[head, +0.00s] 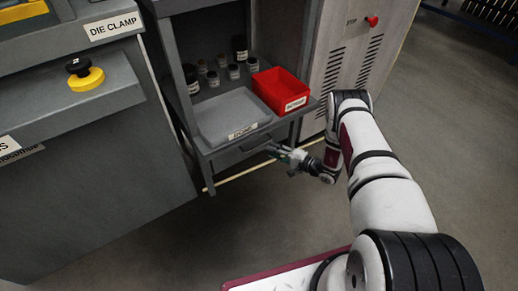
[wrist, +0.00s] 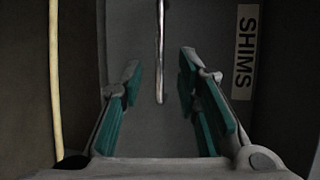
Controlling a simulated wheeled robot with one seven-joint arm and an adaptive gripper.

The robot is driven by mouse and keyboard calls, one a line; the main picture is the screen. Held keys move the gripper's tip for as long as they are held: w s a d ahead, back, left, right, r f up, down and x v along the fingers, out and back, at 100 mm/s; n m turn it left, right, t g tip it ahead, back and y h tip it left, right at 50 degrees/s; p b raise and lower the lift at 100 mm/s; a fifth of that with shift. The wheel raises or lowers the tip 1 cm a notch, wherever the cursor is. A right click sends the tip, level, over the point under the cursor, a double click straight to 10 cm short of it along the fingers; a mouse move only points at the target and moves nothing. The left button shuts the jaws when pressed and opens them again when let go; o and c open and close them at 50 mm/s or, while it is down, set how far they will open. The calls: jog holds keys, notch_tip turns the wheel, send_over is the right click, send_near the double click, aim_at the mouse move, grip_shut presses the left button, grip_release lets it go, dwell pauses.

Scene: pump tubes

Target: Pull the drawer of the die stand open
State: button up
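The die stand (head: 203,150) is a grey open cabinet left of my arm in the head view. Its drawer (head: 232,156) sits under the shelf and looks shut. In the wrist view the grey drawer front (wrist: 125,35) carries a thin metal bar handle (wrist: 160,55) and a SHIMS label (wrist: 245,50). My gripper (head: 272,151) is in front of the drawer, near the handle. In the wrist view its teal-padded fingers (wrist: 160,82) are open, with the bar between them in the picture. I cannot tell whether they reach around it in depth.
A red bin (head: 281,90), a grey tray (head: 232,115) and several small jars (head: 233,71) stand on the shelf above. A pale rod (head: 240,174) runs low along the stand's front. A grey die clamp bench (head: 85,150) is left; a beige cabinet (head: 345,60) is right.

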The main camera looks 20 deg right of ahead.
aim_at(259, 146)
jog(key=b+x, duration=0.2)
jog(key=x, duration=0.6)
grip_shut()
